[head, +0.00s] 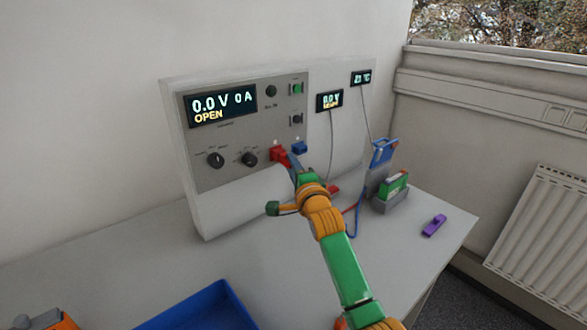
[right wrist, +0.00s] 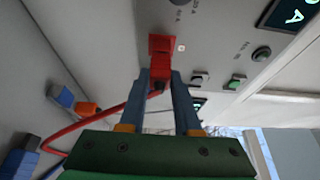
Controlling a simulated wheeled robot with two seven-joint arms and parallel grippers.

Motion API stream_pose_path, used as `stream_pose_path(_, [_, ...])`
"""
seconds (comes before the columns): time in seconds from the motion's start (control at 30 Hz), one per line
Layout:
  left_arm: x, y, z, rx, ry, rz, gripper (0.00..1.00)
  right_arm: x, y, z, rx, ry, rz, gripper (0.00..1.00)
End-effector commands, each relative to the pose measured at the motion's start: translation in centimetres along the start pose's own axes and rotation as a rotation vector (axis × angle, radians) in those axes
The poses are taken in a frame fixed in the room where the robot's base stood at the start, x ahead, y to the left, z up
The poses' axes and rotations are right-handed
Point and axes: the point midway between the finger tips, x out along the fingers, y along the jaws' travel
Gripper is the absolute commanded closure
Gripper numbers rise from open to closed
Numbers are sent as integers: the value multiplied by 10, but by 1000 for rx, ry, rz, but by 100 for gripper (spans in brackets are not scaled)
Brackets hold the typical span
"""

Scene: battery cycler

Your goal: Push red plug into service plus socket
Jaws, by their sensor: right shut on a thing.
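The cycler panel (head: 240,125) stands on the bench with a red socket (right wrist: 161,43) and a blue socket (head: 299,148) low on its right side. My right gripper (head: 289,166) is at the red socket. In the right wrist view its two blue-grey fingers (right wrist: 174,88) are shut on the red plug (right wrist: 160,72). The plug's front end meets the red socket in line with it; I cannot tell how deep it sits. A red cable (right wrist: 95,129) runs from the plug to the left.
A blue tray (head: 205,308) lies at the bench front. Blue and green blocks in grey holders (head: 390,202) stand right of the panel, with red and blue cables beside them. A purple item (head: 434,225) lies near the right edge.

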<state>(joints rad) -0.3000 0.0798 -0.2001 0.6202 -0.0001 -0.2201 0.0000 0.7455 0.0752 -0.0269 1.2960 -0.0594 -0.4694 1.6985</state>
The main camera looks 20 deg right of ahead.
Motion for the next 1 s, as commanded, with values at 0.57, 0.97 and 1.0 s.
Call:
stream_pose_path(0.57, [1,0,0,0,0,0,50,2,0,1,0,0,-1,33])
stream_pose_path(0.97, [5,0,0,0,0,0,50,-28,2,1,2,-1,-1,33])
stream_pose_path(1.0, [6,0,1,0,0,0,50,-35,2,1,2,-1,-1,33])
